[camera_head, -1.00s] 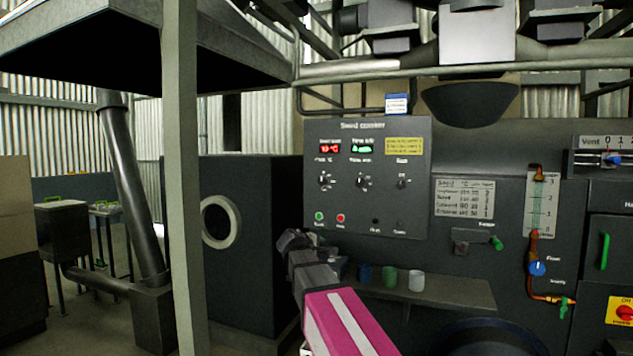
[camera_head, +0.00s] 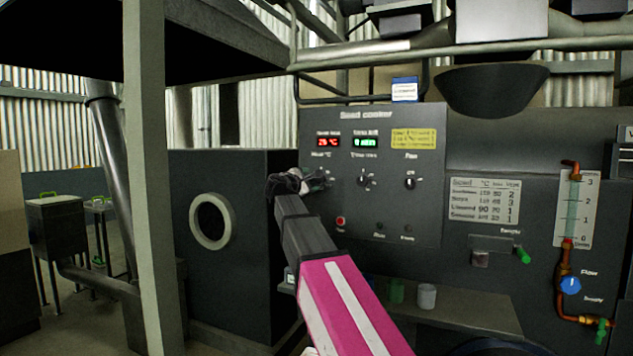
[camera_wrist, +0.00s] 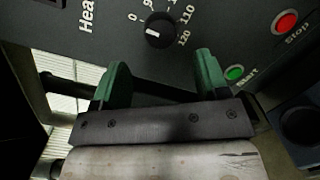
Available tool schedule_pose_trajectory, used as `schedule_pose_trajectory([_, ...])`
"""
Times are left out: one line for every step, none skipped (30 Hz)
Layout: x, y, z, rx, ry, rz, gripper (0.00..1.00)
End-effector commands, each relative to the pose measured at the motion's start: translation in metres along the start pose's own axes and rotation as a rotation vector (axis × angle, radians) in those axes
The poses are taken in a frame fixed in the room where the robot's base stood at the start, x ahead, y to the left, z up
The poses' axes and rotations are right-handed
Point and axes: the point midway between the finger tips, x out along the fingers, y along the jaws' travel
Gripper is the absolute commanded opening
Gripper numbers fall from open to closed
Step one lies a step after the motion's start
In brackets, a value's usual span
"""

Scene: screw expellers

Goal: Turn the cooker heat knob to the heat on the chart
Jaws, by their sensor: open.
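The seed cooker panel (camera_head: 415,222) faces me in the head view. My gripper (camera_head: 300,182) is at the panel's left side and covers the heat knob there. In the wrist view the heat knob (camera_wrist: 160,30) is a round black dial with a white pointer mark, and numbers such as 110 and 120 are around it. My gripper (camera_wrist: 160,80) has two green fingers, open, on either side of and short of the knob, with nothing between them. The chart (camera_head: 484,201) is a pale plate right of the panel, with seed rows and a °C column. The red display (camera_head: 328,142) shows a small °C reading.
A time knob (camera_head: 366,181) and fan knob (camera_head: 410,181) sit right of my gripper. A green start button (camera_wrist: 235,73) and red stop button (camera_wrist: 286,22) lie beside the heat knob. A shelf with cups (camera_head: 427,296) is below the panel.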

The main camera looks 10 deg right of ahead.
Motion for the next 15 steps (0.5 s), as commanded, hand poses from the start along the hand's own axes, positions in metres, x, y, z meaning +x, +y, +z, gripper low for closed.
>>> schedule_pose_trajectory([0.012,0.001,-0.001,0.000,-0.001,-0.002,0.68])
schedule_pose_trajectory([0.017,0.001,-0.001,0.000,-0.001,-0.002,0.68])
schedule_pose_trajectory([0.024,0.001,-0.001,0.001,-0.001,-0.002,0.68])
schedule_pose_trajectory([0.029,0.001,-0.001,0.001,0.000,-0.002,0.68])
schedule_pose_trajectory([0.033,0.001,-0.001,0.001,0.000,-0.002,0.68])
schedule_pose_trajectory([0.038,0.001,-0.001,0.001,0.000,-0.002,0.68])
schedule_pose_trajectory([0.042,0.001,-0.001,0.001,0.000,-0.002,0.68])
schedule_pose_trajectory([0.045,0.000,-0.002,0.001,0.001,-0.002,0.68])
schedule_pose_trajectory([0.049,0.000,-0.001,0.001,0.001,-0.002,0.68])
schedule_pose_trajectory([0.051,0.000,-0.001,0.001,0.001,-0.002,0.68])
schedule_pose_trajectory([0.054,0.000,-0.001,0.001,0.001,-0.002,0.68])
schedule_pose_trajectory([0.056,0.000,-0.001,0.001,0.001,-0.002,0.68])
schedule_pose_trajectory([0.057,0.000,-0.001,0.001,0.001,-0.001,0.68])
schedule_pose_trajectory([0.058,0.000,-0.001,0.001,0.001,-0.001,0.68])
schedule_pose_trajectory([0.059,-0.001,-0.001,0.001,0.001,-0.001,0.68])
